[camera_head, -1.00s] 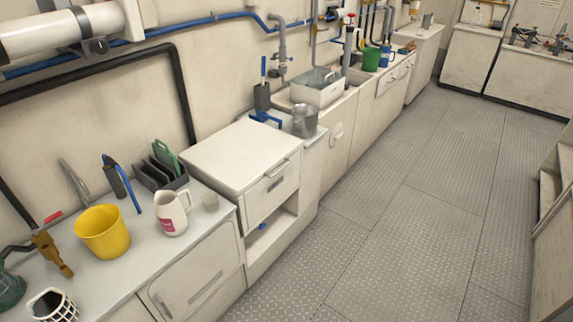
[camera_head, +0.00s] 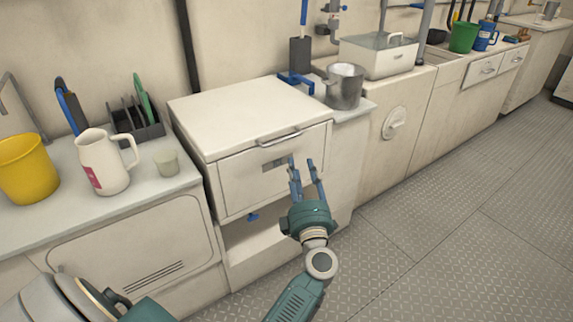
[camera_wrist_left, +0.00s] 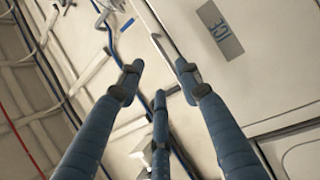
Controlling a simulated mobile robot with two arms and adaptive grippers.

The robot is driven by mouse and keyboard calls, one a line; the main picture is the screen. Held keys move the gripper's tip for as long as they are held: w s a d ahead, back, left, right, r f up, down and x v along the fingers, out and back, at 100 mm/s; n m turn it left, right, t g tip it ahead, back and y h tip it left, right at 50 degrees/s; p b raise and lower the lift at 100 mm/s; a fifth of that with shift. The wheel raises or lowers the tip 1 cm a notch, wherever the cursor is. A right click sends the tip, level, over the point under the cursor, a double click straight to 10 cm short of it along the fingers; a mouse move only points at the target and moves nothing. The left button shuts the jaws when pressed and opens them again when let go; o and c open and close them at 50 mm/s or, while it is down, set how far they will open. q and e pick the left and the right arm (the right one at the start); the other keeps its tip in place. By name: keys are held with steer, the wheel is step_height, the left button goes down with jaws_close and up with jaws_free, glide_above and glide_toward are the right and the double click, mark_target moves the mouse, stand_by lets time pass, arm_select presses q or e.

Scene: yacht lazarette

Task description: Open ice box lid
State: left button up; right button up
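The ice box (camera_head: 268,185) is a white cabinet with a flat lid (camera_head: 235,112) on top; the lid is closed. A lid handle (camera_head: 280,140) runs along its front edge, above a grey label plate (camera_head: 276,164). In the left wrist view the label (camera_wrist_left: 220,30) reads "ICE". My left gripper (camera_head: 306,164) is just in front of the box's front face, to the right of the label and below the handle level. Its fingers point up, spread and empty; they also show in the left wrist view (camera_wrist_left: 156,80). My right gripper is not in view.
A metal pot (camera_head: 345,88) stands on the counter right of the box. A dark rack (camera_head: 138,128), white jug (camera_head: 104,165), small cup (camera_head: 166,163) and yellow bucket (camera_head: 26,170) stand left. The lid top is bare. The floor (camera_head: 430,245) is clear.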

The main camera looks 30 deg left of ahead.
mark_target(285, 139)
arm_select(q)
steer(key=w+a+r, duration=0.1)
steer(key=w+a, duration=0.1)
steer(key=a, duration=0.1)
steer(key=w+a+n+b, duration=0.1)
steer(key=w+a, duration=0.1)
steer(key=a, duration=0.1)
steer(key=w+a+r+n+g+y, duration=0.1)
steer(key=w+a, duration=0.1)
steer(key=a, duration=0.1)
steer(key=shift+w+r+b, duration=0.3)
steer(key=shift+b, duration=0.1)
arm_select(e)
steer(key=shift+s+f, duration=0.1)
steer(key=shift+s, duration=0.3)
arm_select(q)
jaws_close()
